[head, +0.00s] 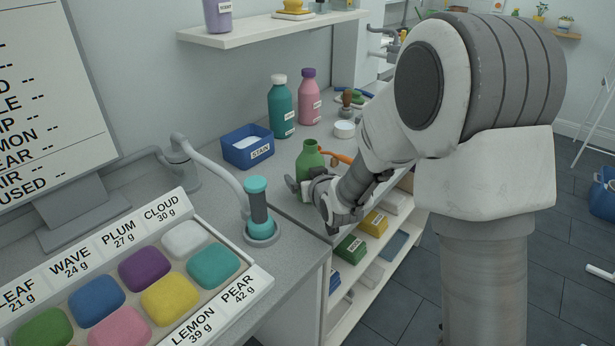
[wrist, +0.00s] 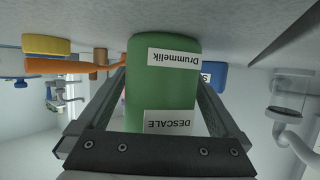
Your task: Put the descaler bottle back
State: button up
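The descaler bottle (head: 309,162) is green, with an open neck in the head view. It is near the front edge of the grey counter (head: 276,178). In the wrist view the bottle (wrist: 163,85) shows upside down, with labels reading "Drummelik" and "DESCALE". My gripper (head: 307,187) is low at the bottle, one finger on each side. In the wrist view the fingertips of my gripper (wrist: 161,75) lie against both sides with no clear gap, so it looks shut on the bottle. Whether the base touches the counter is unclear.
A teal bottle (head: 281,108) and a pink bottle (head: 309,98) stand at the back. A blue STAIN bin (head: 248,147) is left, a white round dish (head: 344,129) right. An orange-handled tool (head: 338,157) lies just behind the green bottle. Counter is bare between bin and green bottle.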

jog(key=shift+s+r+p, duration=0.25)
jog(key=shift+r+p, duration=0.05)
jog(key=p+v, duration=0.1)
jog(key=v, duration=1)
jog(key=shift+s+d, duration=0.1)
jog(key=shift+s, duration=0.1)
jog(key=shift+s+d+r, duration=0.1)
jog(key=shift+d+r, duration=0.2)
jog(key=s+d+r+m+g+h, duration=0.2)
jog(key=s+d+r+g+h, duration=0.1)
jog(key=s+d+r, duration=0.3)
jog(key=s+d+r+g, duration=0.1)
jog(key=s+d+g, duration=0.1)
jog(key=s, duration=0.6)
jog(key=s+d+r+m+g+h, duration=0.1)
jog(key=s+d, duration=0.3)
jog(key=s, duration=0.5)
jog(key=shift+s+m+g, duration=0.2)
jog(key=shift+m+g, duration=0.1)
jog(key=shift+g, duration=0.3)
